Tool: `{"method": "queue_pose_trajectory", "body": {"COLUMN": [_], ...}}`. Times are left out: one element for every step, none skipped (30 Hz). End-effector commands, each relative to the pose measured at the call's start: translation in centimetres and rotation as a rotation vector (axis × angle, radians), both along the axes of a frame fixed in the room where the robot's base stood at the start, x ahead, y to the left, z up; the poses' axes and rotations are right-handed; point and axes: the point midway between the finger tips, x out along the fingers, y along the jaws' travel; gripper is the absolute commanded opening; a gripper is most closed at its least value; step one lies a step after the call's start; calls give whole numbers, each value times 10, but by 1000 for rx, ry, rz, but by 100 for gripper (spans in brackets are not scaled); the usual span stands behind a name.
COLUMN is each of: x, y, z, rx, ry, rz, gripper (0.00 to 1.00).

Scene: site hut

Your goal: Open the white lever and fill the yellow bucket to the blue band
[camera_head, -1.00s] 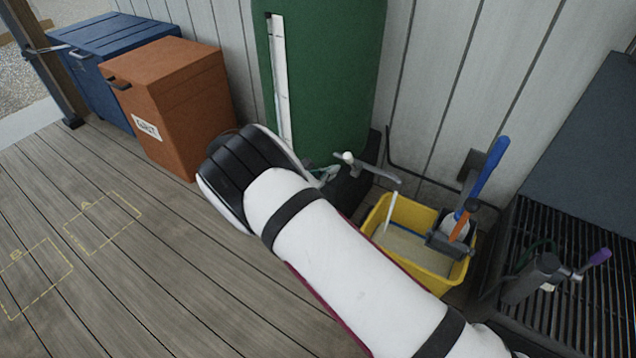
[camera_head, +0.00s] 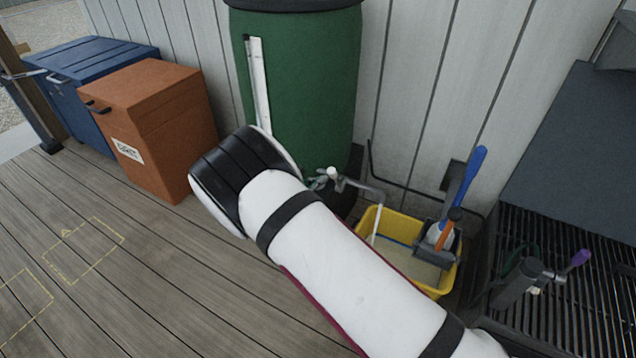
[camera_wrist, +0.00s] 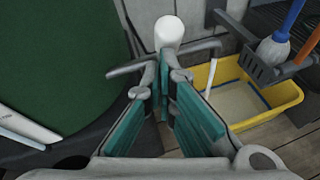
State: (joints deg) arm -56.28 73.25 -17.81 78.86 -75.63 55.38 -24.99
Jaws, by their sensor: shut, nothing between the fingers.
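The white lever knob (camera_head: 332,173) is on the tap at the foot of the green barrel (camera_head: 310,90); it shows large in the wrist view (camera_wrist: 168,32). A pale stream (camera_head: 376,224) runs from the spout into the yellow bucket (camera_head: 438,293). The bucket holds greyish water (camera_head: 390,255). A blue band (camera_head: 397,240) shows on its inner wall, close to the water surface; it also shows in the wrist view (camera_wrist: 256,95). My gripper (camera_wrist: 165,62) is shut and empty, its teal-padded fingers just short of the knob. In the head view my arm hides part of the bucket.
A black wringer (camera_head: 435,240) on the bucket holds a blue-handled brush (camera_head: 468,185) and an orange handle (camera_head: 447,228). A grating (camera_head: 560,290) with a second, purple-levered tap (camera_head: 580,258) lies at right. Orange (camera_head: 155,120) and blue (camera_head: 80,70) chests stand left. Left floor is clear.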

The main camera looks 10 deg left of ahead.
Motion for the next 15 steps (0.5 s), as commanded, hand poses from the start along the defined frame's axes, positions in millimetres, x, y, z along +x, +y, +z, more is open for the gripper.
{"method": "queue_pose_trajectory", "body": {"x": [1,2,3,4,5,6,8,9,12,14,16,18,21,23,26], "y": [-1,-1,-2,-2,-3,-3,-3,-4,-5,-6,-7,-8,-9,-10,-10], "z": [3,3,5,6,7,8,9,11,14,15,17,19,21,23,24], "rx": [3,5,8,12,16,21,25,29,38,44,50,59,67,74,79], "ry": [6,11,18,26,34,49,60,72,89,105,121,145,163,183,202], "rz": [-2,-2,-3,-4,-4,-3,-4,-4,-5,-4,-6,-5,-6,-7,-5], "gripper": [0,0,0,0,0,0,0,0,0,0,0,0,0,0,0]}}
